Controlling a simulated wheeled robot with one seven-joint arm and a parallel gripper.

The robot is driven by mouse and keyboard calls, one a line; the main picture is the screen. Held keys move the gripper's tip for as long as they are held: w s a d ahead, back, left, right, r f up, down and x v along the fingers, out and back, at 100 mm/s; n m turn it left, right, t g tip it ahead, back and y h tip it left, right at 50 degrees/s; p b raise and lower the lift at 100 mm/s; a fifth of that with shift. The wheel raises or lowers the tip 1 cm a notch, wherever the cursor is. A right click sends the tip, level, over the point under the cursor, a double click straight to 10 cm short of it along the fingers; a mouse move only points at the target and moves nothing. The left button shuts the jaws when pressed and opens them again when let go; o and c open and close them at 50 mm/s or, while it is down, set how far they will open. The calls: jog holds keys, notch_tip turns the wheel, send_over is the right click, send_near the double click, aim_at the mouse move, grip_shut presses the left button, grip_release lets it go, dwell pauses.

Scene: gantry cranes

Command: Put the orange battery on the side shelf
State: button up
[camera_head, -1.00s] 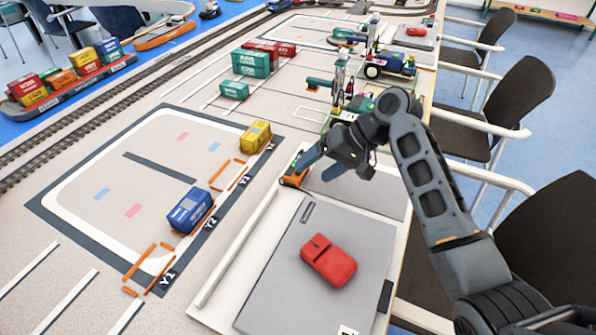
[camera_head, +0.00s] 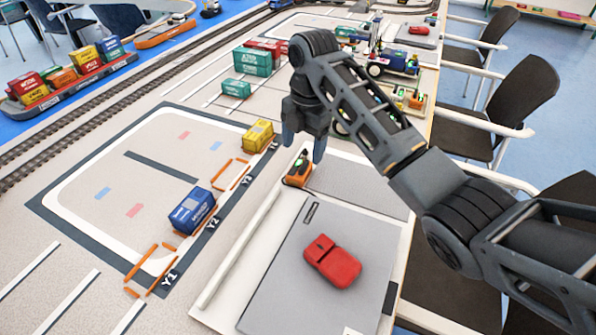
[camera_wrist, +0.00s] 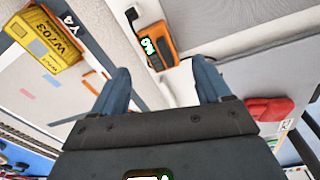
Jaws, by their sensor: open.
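The orange battery (camera_head: 297,173), with dark parts and a green mark, sits at the left end of the pale strip between two grey panels. It also shows at the top of the wrist view (camera_wrist: 160,44), ahead of the fingers and between their lines. My gripper (camera_head: 304,150) is open and empty, fingers pointing down, just above and behind the battery in the head view. In the wrist view, both blue-grey fingers (camera_wrist: 162,82) stand wide apart with nothing between them. I cannot tell for certain which surface is the side shelf; a grey panel (camera_head: 360,185) lies right of the battery.
Blue (camera_head: 191,211) and yellow (camera_head: 258,135) containers stand to the left. Model vehicles and crane parts (camera_head: 392,62) stand behind the arm. Chairs line the table's right edge.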

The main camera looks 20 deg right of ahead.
aim_at(301, 165)
jog(key=n, duration=0.2)
jog(key=shift+w+r+n+h, duration=0.2)
jog(key=shift+w+n+h, duration=0.2)
jog(key=shift+f, duration=3.8)
jog(key=shift+c, duration=0.4)
jog(key=c, duration=1.3)
